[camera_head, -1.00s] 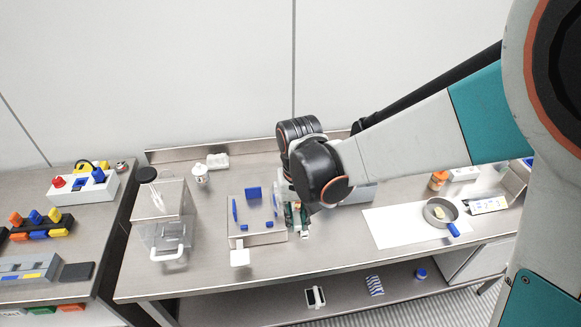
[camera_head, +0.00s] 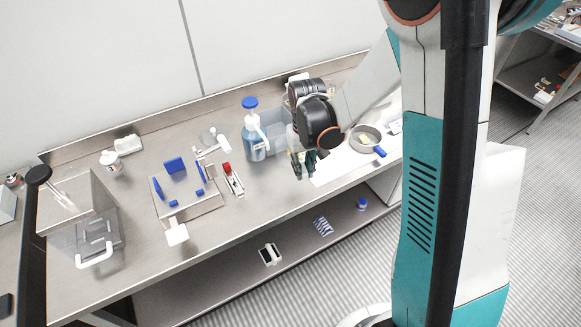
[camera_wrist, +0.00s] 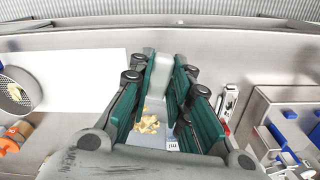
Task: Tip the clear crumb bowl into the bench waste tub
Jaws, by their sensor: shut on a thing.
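My gripper (camera_head: 303,165) is low over the bench, its green fingers shut on a pale, see-through piece (camera_wrist: 160,72) that looks like part of the clear crumb bowl. Yellowish crumbs (camera_wrist: 148,125) show between the fingers in the wrist view; I cannot tell whether they lie in the bowl or below it. Most of the bowl is hidden by the fingers and wrist. A grey-blue open tub (camera_head: 275,138), apparently the waste tub, stands just behind and left of my gripper, partly covered by my wrist.
The front bench strip is clear.

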